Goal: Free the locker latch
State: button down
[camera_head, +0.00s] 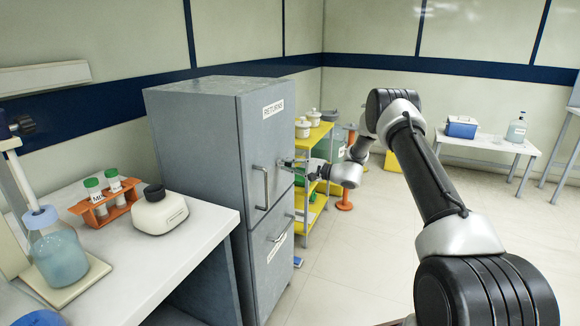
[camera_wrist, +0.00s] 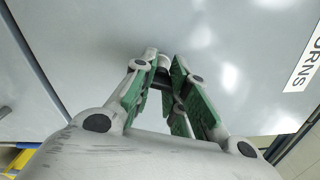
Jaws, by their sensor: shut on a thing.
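The grey locker (camera_head: 195,150) stands in the middle of the head view, with a "RETURNS" label (camera_head: 273,108) on its upper door. A bar handle (camera_head: 260,188) is on that door's left side. The latch (camera_head: 287,163) is at the door's right side, partly hidden by my gripper (camera_head: 302,165). In the wrist view my gripper (camera_wrist: 170,80) has its green-padded fingers closed around a small latch part (camera_wrist: 163,62) against the grey door (camera_wrist: 90,60). The upper door looks closed.
A yellow shelf (camera_head: 315,140) stands close behind my gripper.

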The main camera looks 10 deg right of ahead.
jog(key=shift+n, duration=1.9)
jog(key=shift+f, duration=0.1)
jog(key=c, duration=0.7)
grip_release()
jog(key=v, duration=1.2)
